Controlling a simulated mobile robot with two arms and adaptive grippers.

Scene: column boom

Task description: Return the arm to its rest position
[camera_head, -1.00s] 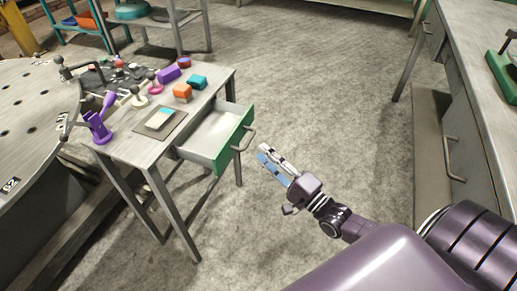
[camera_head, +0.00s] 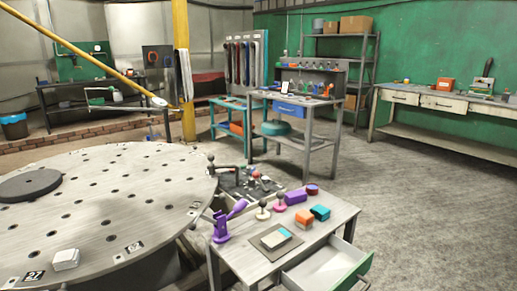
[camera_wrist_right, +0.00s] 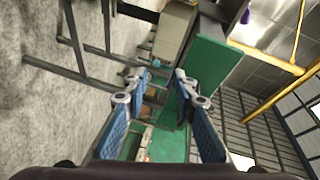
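My right gripper (camera_wrist_right: 161,76) shows in the right wrist view, its two blue-padded fingers spread apart with nothing between them. The wrist view is steeply tilted, with grey floor on its left and green surfaces beyond the fingers. No part of my arms shows in the head view now. My left gripper is not in view in either frame.
A small table (camera_head: 249,264) carries several coloured blocks and a purple holder (camera_head: 222,228). Its green-fronted drawer (camera_head: 352,274) stands open. A round perforated table (camera_head: 100,213) is on the left. Grey floor (camera_head: 420,200) is clear on the right.

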